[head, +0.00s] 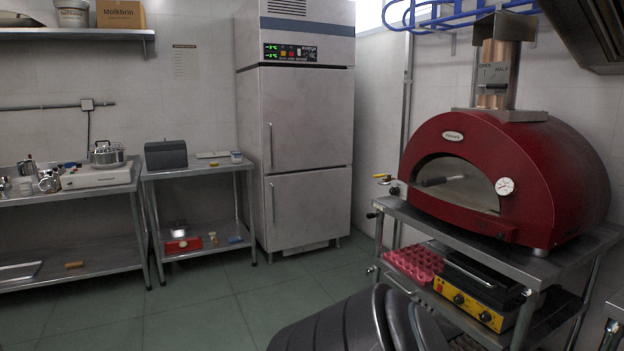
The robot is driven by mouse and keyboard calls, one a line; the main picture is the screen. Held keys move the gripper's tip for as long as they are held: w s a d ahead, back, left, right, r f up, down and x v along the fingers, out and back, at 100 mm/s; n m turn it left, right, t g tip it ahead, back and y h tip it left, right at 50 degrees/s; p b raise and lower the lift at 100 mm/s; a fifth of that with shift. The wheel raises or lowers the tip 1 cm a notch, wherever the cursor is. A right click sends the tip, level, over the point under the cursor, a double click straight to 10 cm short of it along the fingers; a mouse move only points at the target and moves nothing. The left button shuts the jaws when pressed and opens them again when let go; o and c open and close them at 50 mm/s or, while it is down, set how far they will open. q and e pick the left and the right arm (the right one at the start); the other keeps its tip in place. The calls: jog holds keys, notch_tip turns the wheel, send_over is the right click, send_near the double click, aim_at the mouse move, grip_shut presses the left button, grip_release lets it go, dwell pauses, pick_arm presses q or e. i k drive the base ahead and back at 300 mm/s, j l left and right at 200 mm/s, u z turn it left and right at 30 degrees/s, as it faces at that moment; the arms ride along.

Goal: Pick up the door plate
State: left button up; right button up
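A red dome oven (505,165) stands on a metal stand at the right. A pale metal plate with a dark handle, which looks like the door plate (465,190), is in the oven's arched mouth. Its handle (433,182) sticks out toward the left side of the mouth. A dark gap shows above the plate. I cannot tell whether the plate is tilted or how firmly it sits. Neither of my grippers shows in the head view, and nothing is seen touching the plate.
The oven's metal stand (398,212) holds a pink egg-tray-like item (413,262) and a yellow-fronted grill (468,305) below. Dark rounded forms (340,322) fill the bottom middle. A tall fridge (297,130) and metal tables (190,170) stand behind. Green floor (195,315) is clear at left.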

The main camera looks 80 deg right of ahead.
aim_at(456, 181)
jog(key=z, duration=3.45)
jog(key=i+j+z, duration=0.1)
jog(key=z, duration=0.3)
jog(key=i+j+z, duration=0.15)
jog(key=z, duration=0.3)
jog(key=i+j+z, duration=0.15)
jog(key=i+j, duration=0.2)
jog(key=i+j+z, duration=0.15)
jog(key=i+j, duration=0.15)
jog(key=j, duration=0.25)
